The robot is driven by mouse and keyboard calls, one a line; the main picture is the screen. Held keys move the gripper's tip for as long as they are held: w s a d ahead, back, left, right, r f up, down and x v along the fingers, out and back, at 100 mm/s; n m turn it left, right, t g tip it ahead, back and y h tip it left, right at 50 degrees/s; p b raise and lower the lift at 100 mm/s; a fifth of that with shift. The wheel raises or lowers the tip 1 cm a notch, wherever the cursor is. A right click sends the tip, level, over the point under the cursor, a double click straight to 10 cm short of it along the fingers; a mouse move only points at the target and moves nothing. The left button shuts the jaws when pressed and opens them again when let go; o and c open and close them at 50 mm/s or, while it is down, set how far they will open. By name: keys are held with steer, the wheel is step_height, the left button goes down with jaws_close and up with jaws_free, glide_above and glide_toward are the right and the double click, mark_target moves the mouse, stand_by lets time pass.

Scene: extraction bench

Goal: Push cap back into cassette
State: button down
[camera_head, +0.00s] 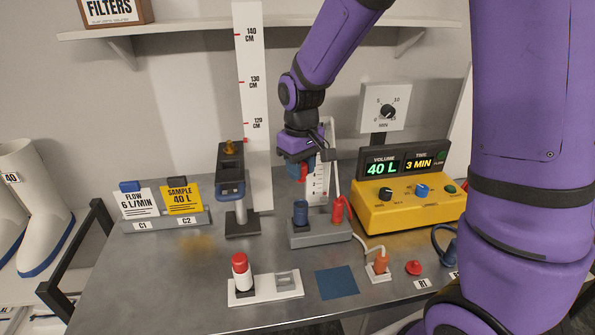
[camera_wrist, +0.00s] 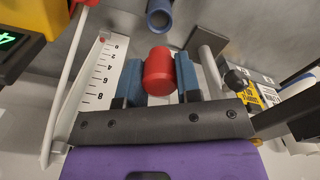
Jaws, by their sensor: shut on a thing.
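My gripper (camera_head: 299,165) is above the bench, in front of the white ruler strip. In the wrist view its two blue-padded fingers are shut on a red cap (camera_wrist: 158,72). The cap shows only as a small red patch below the fingers in the head view. A blue cylinder (camera_head: 300,213), which looks like the cassette, stands upright in a grey block (camera_head: 320,236) below my gripper. Its open round mouth shows at the top of the wrist view (camera_wrist: 159,15). The held cap is apart from it. A red fitting (camera_head: 338,211) stands beside the cylinder.
A yellow control box (camera_head: 405,208) with a display stands to the right. A stand with a dark holder (camera_head: 231,185) is to the left. A red-topped white cylinder (camera_head: 241,268) stands in a white tray in front. A blue mat (camera_head: 337,282) and a loose red cap (camera_head: 413,268) lie nearby.

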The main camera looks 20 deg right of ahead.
steer(key=shift+f, duration=2.95)
steer(key=shift+f, duration=1.2)
steer(key=c, duration=0.7)
jaws_free()
steer(key=shift+c, duration=0.2)
step_height(320, 180, up, 11)
steer(key=shift+f, duration=0.1)
